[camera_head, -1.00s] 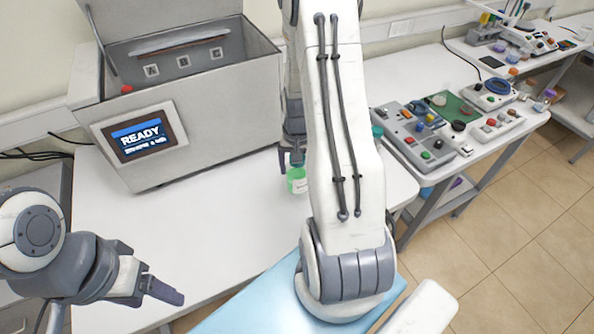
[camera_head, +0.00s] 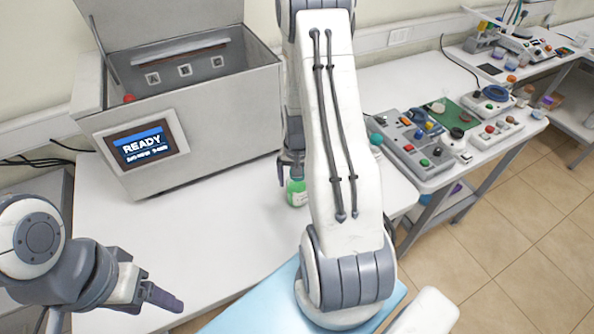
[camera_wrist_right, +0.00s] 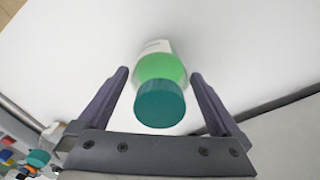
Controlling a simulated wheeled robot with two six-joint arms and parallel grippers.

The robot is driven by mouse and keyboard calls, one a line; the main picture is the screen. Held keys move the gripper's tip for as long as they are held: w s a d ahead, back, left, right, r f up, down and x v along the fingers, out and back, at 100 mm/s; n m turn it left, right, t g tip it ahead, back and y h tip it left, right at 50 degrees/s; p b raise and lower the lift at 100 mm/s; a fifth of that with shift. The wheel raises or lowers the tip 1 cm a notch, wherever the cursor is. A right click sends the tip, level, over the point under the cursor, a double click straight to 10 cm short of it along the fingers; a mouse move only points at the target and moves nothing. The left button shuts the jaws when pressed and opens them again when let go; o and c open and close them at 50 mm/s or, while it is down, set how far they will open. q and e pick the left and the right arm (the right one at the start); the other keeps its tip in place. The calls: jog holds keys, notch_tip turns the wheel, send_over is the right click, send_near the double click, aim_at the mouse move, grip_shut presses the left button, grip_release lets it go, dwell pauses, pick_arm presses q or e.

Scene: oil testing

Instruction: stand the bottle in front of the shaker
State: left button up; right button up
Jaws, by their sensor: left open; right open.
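The shaker (camera_head: 186,105) is a grey box with its lid up and a screen reading READY, at the back left of the white table. The bottle (camera_head: 297,193), with green contents, stands on the table to the right of the shaker's front, partly hidden by my right arm. In the right wrist view the bottle (camera_wrist_right: 160,70) shows its teal cap between the two fingers. My right gripper (camera_head: 290,172) is open around the bottle's top; contact cannot be told. My left gripper (camera_head: 165,297) is empty at the table's left front, away from the bottle.
A second bottle with a teal cap (camera_head: 376,140) stands behind my right arm. The table (camera_head: 215,215) is clear in front of the shaker. A light blue mat (camera_head: 265,300) lies at the front edge. Side tables with control boxes (camera_head: 415,140) stand at right.

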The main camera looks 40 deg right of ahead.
notch_tip(320, 180, up, 12)
jog(key=b, duration=0.2)
jog(key=shift+b, duration=0.35)
jog(key=s+a+r+n, duration=0.1)
jog(key=a+r+n, duration=0.15)
jog(key=a, duration=0.65)
jog(key=a+r+n, duration=0.2)
jog(key=a+n, duration=0.2)
jog(key=a, duration=0.4)
jog(key=s+a+r+n+y, duration=0.1)
jog(key=s+a+r+n, duration=0.1)
jog(key=s+a+n, duration=0.8)
jog(key=s+a, duration=0.4)
jog(key=s, duration=0.1)
jog(key=shift+s+a+r, duration=0.15)
jog(key=shift+a+r, duration=0.1)
jog(key=shift+a, duration=0.1)
notch_tip(320, 180, down, 4)
jog(key=b, duration=0.4)
jog(key=shift+f, duration=0.1)
